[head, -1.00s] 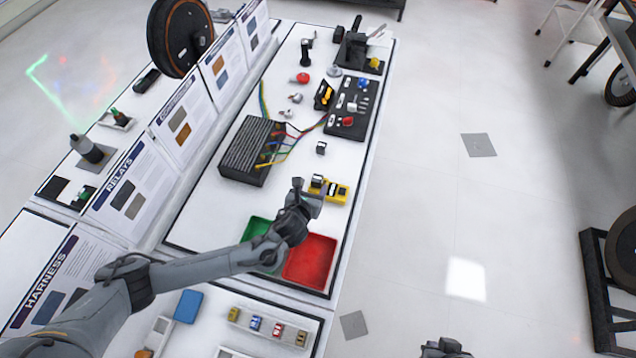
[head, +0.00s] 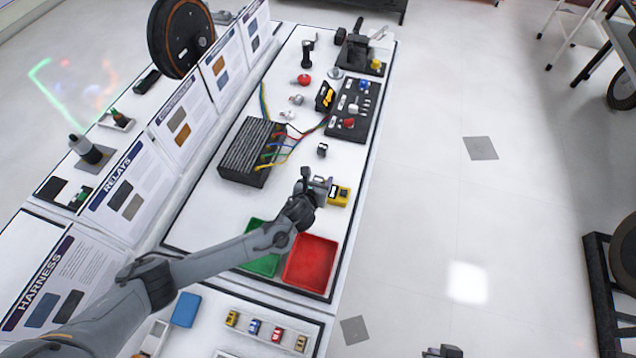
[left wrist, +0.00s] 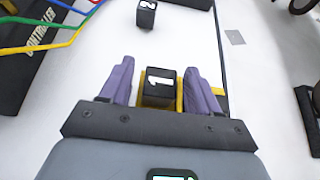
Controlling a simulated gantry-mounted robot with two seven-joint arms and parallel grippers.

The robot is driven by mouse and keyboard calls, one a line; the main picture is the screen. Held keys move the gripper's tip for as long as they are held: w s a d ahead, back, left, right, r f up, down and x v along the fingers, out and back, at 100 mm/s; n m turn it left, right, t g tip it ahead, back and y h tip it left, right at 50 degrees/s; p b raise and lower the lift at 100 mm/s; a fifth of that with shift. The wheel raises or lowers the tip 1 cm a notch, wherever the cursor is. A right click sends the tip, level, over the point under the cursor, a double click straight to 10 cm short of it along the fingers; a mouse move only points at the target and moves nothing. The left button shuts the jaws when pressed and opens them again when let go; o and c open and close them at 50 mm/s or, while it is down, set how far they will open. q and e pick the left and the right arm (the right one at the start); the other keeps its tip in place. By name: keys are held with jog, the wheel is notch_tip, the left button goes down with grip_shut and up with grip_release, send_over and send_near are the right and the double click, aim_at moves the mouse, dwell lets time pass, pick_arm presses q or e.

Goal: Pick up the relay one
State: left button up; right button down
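Relay one is a black block with a white "1" (left wrist: 159,88), seen in the left wrist view, set at a yellow device (head: 341,195). My left gripper (head: 318,184) is at the left end of that device. In the left wrist view its two purple fingers (left wrist: 160,76) are open, one on each side of relay one, with gaps visible. In the head view the gripper largely hides relay one. My right gripper (head: 442,352) shows only in part at the bottom edge.
A second black relay marked "2" (left wrist: 147,14) stands farther back, also in the head view (head: 322,150). A black controller box (head: 250,152) with coloured wires lies to the left. Green (head: 262,263) and red (head: 311,262) trays lie nearer.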

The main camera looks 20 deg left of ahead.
pick_arm(q)
jog(key=c, duration=0.9)
jog(key=shift+c, duration=0.3)
jog(key=shift+r, duration=0.15)
